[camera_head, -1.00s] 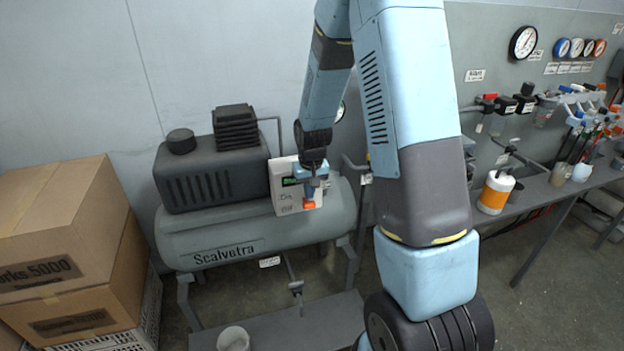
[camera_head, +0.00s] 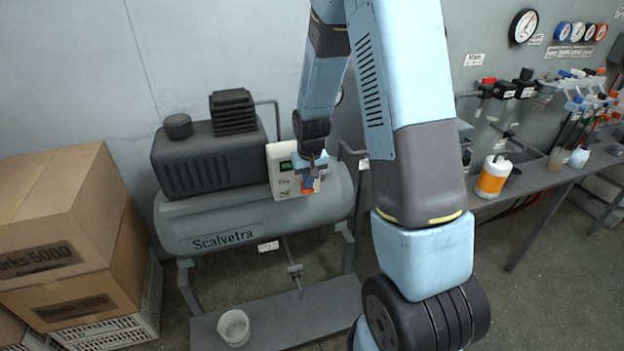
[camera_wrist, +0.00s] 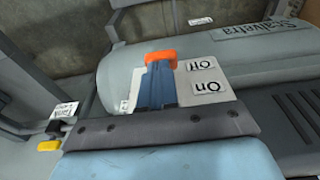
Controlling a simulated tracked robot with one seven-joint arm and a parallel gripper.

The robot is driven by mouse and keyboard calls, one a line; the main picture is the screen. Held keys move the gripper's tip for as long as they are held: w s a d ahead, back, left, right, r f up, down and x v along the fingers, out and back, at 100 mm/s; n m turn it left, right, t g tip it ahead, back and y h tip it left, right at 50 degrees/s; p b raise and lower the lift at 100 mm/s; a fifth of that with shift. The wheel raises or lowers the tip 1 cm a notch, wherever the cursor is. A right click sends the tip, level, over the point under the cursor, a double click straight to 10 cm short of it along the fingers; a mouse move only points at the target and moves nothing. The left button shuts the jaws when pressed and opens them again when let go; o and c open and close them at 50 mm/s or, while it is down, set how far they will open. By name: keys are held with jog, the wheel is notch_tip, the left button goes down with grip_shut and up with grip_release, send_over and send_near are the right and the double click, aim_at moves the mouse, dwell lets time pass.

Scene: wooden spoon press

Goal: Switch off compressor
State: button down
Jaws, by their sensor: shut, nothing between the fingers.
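The grey compressor (camera_head: 245,225), marked Scalvetra, stands against the wall. It also shows in the wrist view (camera_wrist: 240,55). An orange piece (camera_head: 307,191), which looks like the switch handle, is beside the Off label, and shows in the wrist view (camera_wrist: 160,57). My gripper (camera_head: 309,179) is shut and empty in front of the panel, with its blue fingers (camera_wrist: 157,88) against or just before the orange piece. Contact is unclear, and the fingers hide the switch's base.
Cardboard boxes (camera_head: 60,210) stand on crates at the left. A white bucket (camera_head: 233,325) stands on a low grey platform (camera_head: 300,310) below the compressor. A workbench (camera_head: 530,180) with an orange-and-white bottle (camera_head: 493,177) is at the right. Gauges hang on the wall.

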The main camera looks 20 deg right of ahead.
aim_at(311, 191)
jog(key=shift+s+f, duration=0.15)
jog(key=f, duration=0.1)
jog(key=s+f, duration=0.2)
jog(key=f, duration=0.1)
dwell(0.5)
jog(key=shift+r, duration=0.9)
